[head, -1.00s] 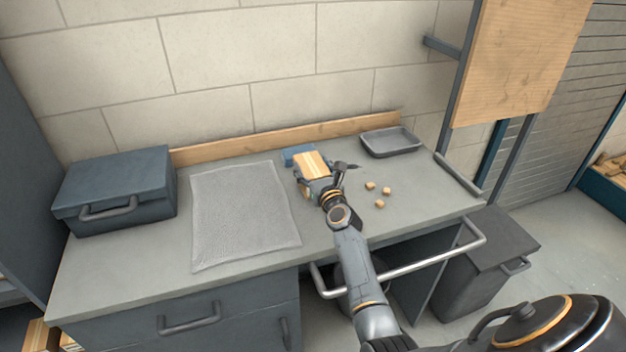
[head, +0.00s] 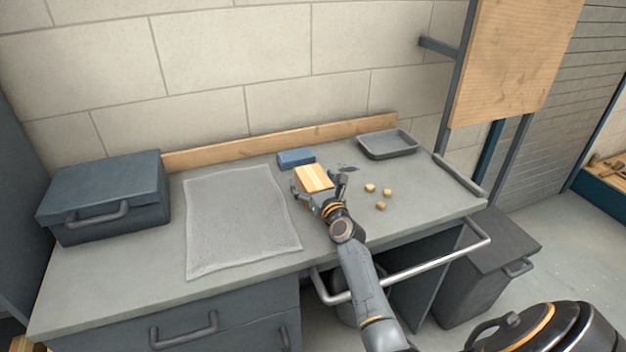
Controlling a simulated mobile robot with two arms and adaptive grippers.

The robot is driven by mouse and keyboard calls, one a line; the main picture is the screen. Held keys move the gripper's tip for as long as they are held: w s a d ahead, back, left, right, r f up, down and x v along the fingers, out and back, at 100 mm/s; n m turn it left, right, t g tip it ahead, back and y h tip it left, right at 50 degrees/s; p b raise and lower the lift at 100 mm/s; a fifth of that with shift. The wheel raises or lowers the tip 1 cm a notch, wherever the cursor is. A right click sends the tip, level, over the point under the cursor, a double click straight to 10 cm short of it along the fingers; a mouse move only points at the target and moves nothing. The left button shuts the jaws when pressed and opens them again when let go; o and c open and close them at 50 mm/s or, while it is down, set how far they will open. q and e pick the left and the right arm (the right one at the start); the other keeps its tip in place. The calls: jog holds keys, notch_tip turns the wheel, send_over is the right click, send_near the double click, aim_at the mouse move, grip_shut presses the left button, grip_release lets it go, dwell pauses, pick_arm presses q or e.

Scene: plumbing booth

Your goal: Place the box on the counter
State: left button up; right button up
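A small tan box with a pale stripe (head: 314,178) is at the middle right of the grey counter (head: 150,275). My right gripper (head: 318,187) has a finger on either side of the box and appears shut on it. I cannot tell whether the box touches the counter or is held just above it. The gripper hides the box's near side. My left gripper is not in view.
A blue block (head: 296,158) lies behind the box. A grey tray (head: 388,144) and several small wooden cubes (head: 381,206) are to the right. A mesh mat (head: 240,220) and a blue-grey toolbox (head: 105,195) are to the left.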

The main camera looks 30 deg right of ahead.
jog(key=shift+d+r, duration=0.1)
jog(key=shift+r, duration=0.2)
jog(key=v, duration=1.2)
jog(key=shift+f, duration=0.1)
